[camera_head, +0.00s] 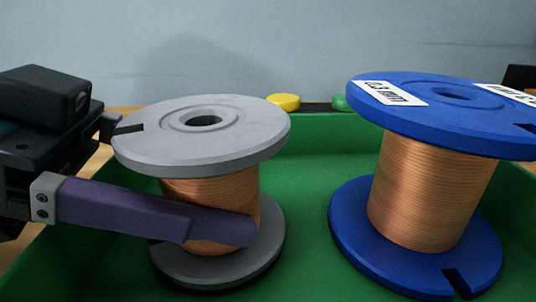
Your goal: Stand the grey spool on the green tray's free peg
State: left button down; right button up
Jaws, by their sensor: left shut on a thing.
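The grey spool (210,140), wound with copper wire, is upright over the left part of the green tray (310,150). My left gripper (222,226) comes in from the left and is shut on the grey spool's wound middle, between its two flanges. Its near purple finger lies across the front of the winding; the far finger is hidden behind the spool. The lower flange is close to the tray floor with a dark shadow under it; I cannot tell if it touches. No free peg shows. My right gripper is not in view.
A blue spool (430,190) with copper wire and white labels stands in the tray at the right, with green floor between the spools. Behind the tray's back wall are a yellow round thing (284,101) and a green one (340,102). A dark object (520,78) shows at the right edge.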

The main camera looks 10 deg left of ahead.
pick_arm(q)
jog(key=shift+f, duration=0.3)
jog(key=shift+f, duration=0.1)
dwell(0.3)
grip_release()
jog(key=shift+a, duration=0.1)
jog(key=p+v, duration=0.1)
jog(key=v, duration=0.9)
